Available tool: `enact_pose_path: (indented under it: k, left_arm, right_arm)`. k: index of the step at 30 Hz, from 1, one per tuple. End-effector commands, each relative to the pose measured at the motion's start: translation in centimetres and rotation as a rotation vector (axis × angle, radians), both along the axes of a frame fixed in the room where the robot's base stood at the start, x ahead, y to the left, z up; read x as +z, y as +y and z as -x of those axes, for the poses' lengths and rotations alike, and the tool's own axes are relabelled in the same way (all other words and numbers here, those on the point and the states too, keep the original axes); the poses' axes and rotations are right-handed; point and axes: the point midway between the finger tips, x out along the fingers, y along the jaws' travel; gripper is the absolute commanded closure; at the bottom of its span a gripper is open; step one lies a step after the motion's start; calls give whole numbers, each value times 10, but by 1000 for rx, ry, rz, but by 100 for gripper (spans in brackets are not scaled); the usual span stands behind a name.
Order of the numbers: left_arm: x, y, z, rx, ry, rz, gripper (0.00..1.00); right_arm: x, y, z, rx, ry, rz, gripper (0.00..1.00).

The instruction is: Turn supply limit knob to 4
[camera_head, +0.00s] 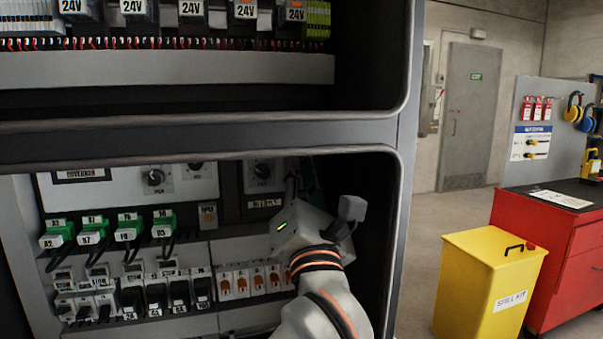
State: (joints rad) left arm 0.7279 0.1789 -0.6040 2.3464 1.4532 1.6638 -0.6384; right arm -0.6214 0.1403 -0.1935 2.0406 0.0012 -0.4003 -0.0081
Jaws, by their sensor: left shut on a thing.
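My left gripper (292,205) reaches into the lower bay of the cabinet, at the right end of its panel. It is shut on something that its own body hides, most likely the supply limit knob. The fingertips are dark and hard to make out, and I cannot read the knob's setting. Black round knobs show on the upper panel: one at left (153,177), one beside it (196,165) and one nearest my gripper (262,170). Their labels are too small to read. My right gripper is not in view.
Green plugs (127,227) and a row of breakers (157,295) fill the panel's left and lower parts. The cabinet's frame (395,200) stands close to the right of my arm. A yellow spill kit bin (485,285) and a red cabinet (572,250) stand further right.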

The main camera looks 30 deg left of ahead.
Motion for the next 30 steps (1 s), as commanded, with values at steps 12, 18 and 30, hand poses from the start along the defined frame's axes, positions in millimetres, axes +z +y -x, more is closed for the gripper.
enact_pose_path:
  k: [12,18,30]
  left_arm:
    - [3,0,0,1,-16,10,100]
    - [2,0,0,1,-15,9,69]
    - [-4,-5,5,-2,-11,10,69]
  right_arm:
    - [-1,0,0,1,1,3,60]
    - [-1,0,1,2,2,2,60]
    - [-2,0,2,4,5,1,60]
